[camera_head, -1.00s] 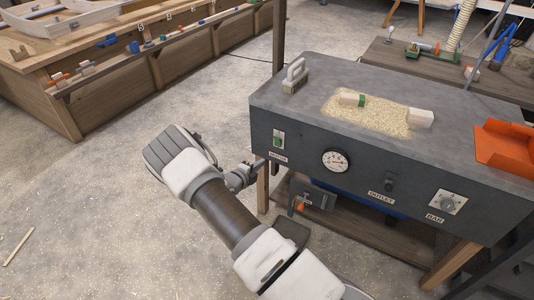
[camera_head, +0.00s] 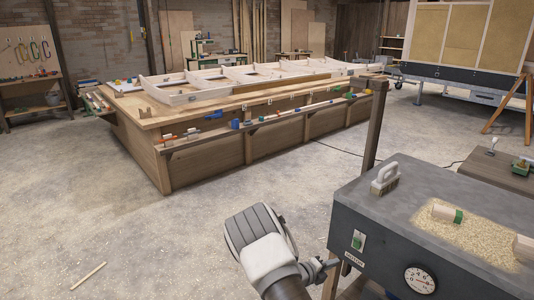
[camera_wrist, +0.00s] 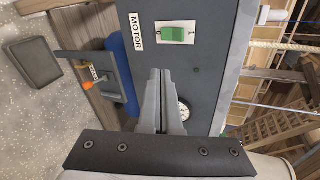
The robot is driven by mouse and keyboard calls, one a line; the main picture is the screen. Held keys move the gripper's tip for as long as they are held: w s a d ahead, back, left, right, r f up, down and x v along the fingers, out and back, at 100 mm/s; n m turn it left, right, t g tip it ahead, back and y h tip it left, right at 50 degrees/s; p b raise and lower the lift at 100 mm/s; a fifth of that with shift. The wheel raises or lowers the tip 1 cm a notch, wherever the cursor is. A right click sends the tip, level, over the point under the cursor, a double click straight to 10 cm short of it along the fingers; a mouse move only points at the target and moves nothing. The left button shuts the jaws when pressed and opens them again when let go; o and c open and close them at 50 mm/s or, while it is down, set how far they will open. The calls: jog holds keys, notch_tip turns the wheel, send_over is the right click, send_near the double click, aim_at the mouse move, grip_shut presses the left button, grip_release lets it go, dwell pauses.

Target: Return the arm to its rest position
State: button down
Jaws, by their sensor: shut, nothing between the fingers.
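My gripper (camera_wrist: 160,72) is shut and empty, its two grey fingers together in the wrist view. In the head view my gripper (camera_head: 330,264) is small, in front of the left end of the grey machine's front panel. My bent arm (camera_head: 260,238) enters from the bottom edge. In the wrist view the fingers point at the panel, below the green motor switch (camera_wrist: 173,34) and apart from it. The switch also shows in the head view (camera_head: 357,241). Whether the fingers touch the panel cannot be told.
The grey machine (camera_head: 336,197) carries a brush (camera_head: 385,179), wood shavings (camera_head: 425,228) and wood blocks. A gauge (camera_head: 420,279) is on its front. A long wooden workbench (camera_head: 210,158) stands behind. The concrete floor to the left is clear except for a stick (camera_head: 88,276).

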jog(key=s+d+r+m+g+y, duration=0.1)
jog(key=s+r+m+g, duration=0.1)
jog(key=s+r+m, duration=0.45)
jog(key=s+r+m+g+y, duration=0.1)
jog(key=s+r+m+g, duration=0.15)
jog(key=r+m, duration=0.65)
jog(key=s+d+r+m+g+y, duration=0.1)
jog(key=s+r+m+g, duration=0.1)
jog(key=s+r+m, duration=0.45)
jog(key=s+a+r+m+t+y, duration=0.2)
jog(key=s+a+r+m+y, duration=0.2)
jog(key=s+a+r+m, duration=0.4)
jog(key=s+a+r+m+t+y, duration=0.2)
jog(key=s+a+r+m+y, duration=0.25)
jog(key=s+m, duration=0.7)
notch_tip(320, 180, up, 15)
jog(key=p, duration=1.3)
jog(key=shift+s+f+p, duration=0.2)
jog(key=shift+s+p, duration=0.1)
jog(key=shift+p, duration=0.05)
jog(key=shift+d, duration=0.1)
